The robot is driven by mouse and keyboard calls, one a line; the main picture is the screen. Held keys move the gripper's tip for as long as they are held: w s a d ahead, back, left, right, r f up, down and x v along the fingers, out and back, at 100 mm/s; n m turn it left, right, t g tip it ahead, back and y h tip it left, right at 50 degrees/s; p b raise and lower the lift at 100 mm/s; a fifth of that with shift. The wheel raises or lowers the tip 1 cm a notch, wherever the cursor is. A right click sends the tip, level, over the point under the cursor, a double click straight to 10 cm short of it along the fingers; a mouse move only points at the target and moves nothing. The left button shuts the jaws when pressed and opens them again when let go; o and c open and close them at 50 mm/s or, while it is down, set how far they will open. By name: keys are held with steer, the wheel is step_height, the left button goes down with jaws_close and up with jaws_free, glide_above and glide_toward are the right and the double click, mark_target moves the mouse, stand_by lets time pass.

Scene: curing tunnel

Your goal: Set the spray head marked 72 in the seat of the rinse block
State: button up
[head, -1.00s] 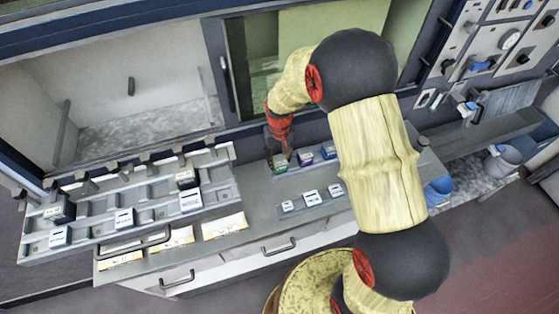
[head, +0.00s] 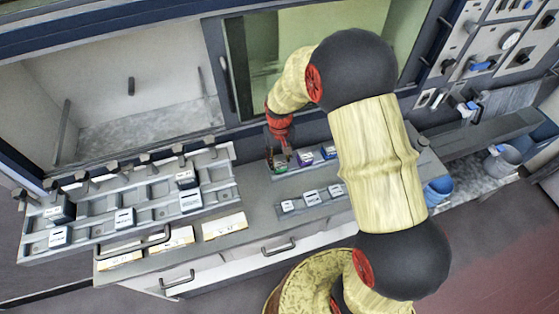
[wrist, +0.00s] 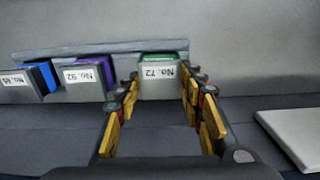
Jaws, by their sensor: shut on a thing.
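The spray head marked 72 (wrist: 160,72) is a grey block with a green top and a white label, in the wrist view. It stands at the right end of a row against a low ledge. My gripper (wrist: 161,82) is shut on it, one yellow finger on each side. In the head view my gripper (head: 279,161) is low over the counter at the row's left end, with a bit of green showing between the fingers. I cannot tell which fixture is the rinse block, and no seat is clearly visible.
A purple-topped head marked 92 (wrist: 88,75) and a blue-topped one (wrist: 33,80) stand beside it. Several labelled blocks sit in a sloped grey rack (head: 150,203) at left. Paper cards (head: 224,225) lie in front. A pale flat plate (wrist: 290,135) is at wrist-view right.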

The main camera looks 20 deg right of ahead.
mark_target(279, 160)
steer(key=shift+r, duration=0.1)
steer(key=shift+c, duration=0.2)
step_height(279, 160, up, 6)
steer(key=p, duration=0.3)
steer(key=shift+p, duration=0.4)
step_height(279, 160, up, 3)
steer(key=shift+f+p, duration=0.1)
steer(key=shift+p, duration=0.8)
